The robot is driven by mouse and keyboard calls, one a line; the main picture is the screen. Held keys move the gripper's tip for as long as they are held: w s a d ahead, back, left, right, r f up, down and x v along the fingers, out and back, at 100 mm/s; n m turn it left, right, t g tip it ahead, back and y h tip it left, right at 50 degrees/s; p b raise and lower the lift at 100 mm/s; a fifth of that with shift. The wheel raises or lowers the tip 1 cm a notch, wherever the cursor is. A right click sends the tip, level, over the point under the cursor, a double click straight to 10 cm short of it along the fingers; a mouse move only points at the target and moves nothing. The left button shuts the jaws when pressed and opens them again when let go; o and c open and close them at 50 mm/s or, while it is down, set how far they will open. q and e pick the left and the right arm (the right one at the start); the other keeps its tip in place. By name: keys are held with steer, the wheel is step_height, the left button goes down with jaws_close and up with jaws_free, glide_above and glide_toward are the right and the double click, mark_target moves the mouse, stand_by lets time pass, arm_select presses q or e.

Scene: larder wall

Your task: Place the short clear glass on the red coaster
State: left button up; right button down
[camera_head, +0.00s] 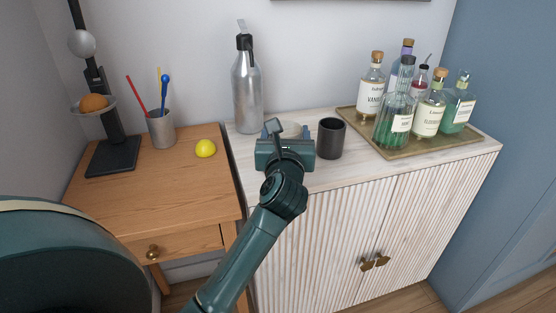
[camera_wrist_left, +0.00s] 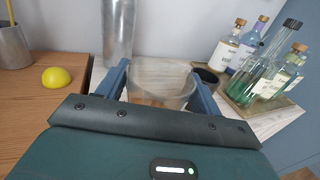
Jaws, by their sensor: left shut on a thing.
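My left gripper (camera_head: 284,132) is over the front left of the pale cabinet top, its two blue fingers pointing away from me. In the left wrist view, the short clear glass (camera_wrist_left: 160,78) is upright between the fingers of my left gripper (camera_wrist_left: 160,88), which is shut on it. In the head view the glass (camera_head: 288,125) is mostly hidden behind the gripper. I cannot tell whether its base touches the cabinet top. The red coaster shows in neither view. My right gripper is not in view.
A dark cup (camera_head: 330,138) stands close right of the gripper. A steel bottle (camera_head: 246,95) stands behind left. A tray (camera_head: 432,148) with several bottles is at right. On the wooden desk (camera_head: 170,190) are a yellow lemon (camera_head: 205,148), a pen cup (camera_head: 161,128) and a black stand (camera_head: 113,156).

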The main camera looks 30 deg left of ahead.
arm_select(q)
steer(key=w+a+r+n+g+y+p, duration=0.1)
steer(key=w+a+r+n+g+y, duration=0.25)
steer(key=a+r, duration=0.2)
steer(key=shift+y, duration=0.45)
steer(key=shift+w+d+f+b, duration=0.1)
steer(key=shift+w+f, duration=0.05)
steer(key=shift+f, duration=1.45)
steer(key=shift+w+d+f+b, duration=0.1)
steer(key=shift+w+d+f, duration=0.1)
steer(key=shift+f, duration=1.45)
steer(key=shift+w+d+f+b, duration=0.1)
steer(key=shift+w+f, duration=0.05)
steer(key=shift+f, duration=1.45)
steer(key=shift+f, duration=0.2)
steer(key=o, duration=1.2)
